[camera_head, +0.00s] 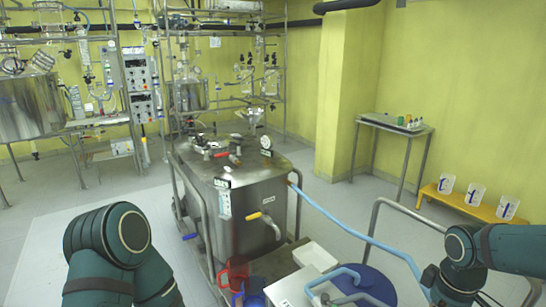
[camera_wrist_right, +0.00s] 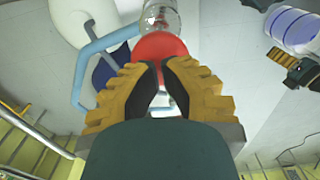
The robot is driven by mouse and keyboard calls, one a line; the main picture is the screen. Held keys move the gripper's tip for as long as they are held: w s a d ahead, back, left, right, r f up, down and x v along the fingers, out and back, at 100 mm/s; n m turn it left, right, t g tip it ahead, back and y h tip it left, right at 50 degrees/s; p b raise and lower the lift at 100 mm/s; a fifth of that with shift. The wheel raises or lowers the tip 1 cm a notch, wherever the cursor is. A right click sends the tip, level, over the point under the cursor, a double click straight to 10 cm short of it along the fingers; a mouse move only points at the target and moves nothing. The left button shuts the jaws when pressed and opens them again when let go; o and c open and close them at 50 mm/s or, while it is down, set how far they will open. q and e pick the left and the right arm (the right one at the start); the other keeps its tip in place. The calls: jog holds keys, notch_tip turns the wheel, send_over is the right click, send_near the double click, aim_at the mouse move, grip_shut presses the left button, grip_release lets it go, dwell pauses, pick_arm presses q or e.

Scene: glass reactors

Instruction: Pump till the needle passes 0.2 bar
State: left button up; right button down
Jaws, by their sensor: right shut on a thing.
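A pressure gauge (camera_head: 266,142) with a white face stands on top of the steel tank (camera_head: 250,200) in the head view; its needle is too small to read. A light blue hose (camera_head: 350,234) runs from the tank's side to the right, towards my right arm. In the right wrist view my right gripper (camera_wrist_right: 163,75) is shut on a red rounded handle (camera_wrist_right: 158,47); its fingers hide part of it. A clear cylinder (camera_wrist_right: 160,17) shows just beyond the handle. My left arm shows at the lower left of the head view, but its gripper is out of the frame.
A red jug (camera_head: 235,271) and a blue jug (camera_head: 254,294) stand before the tank, beside a white box (camera_head: 316,255) and a blue drum (camera_head: 372,286). An orange bench (camera_head: 470,207) with white containers and a side table (camera_head: 395,126) stand right. Floor at left is clear.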

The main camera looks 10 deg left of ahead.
jog(key=shift+f+b, duration=0.9)
jog(key=shift+f, duration=0.6)
jog(key=shift+f+b, duration=0.85)
jog(key=shift+f, duration=0.4)
jog(key=shift+r+p, duration=0.6)
jog(key=shift+r, duration=0.05)
notch_tip(320, 180, up, 7)
jog(key=p, duration=0.5)
jog(key=shift+f+p, duration=0.1)
jog(key=shift+p, duration=0.25)
jog(key=shift+f, duration=0.1)
notch_tip(320, 180, up, 6)
jog(key=p, duration=0.4)
jog(key=shift+p, duration=0.4)
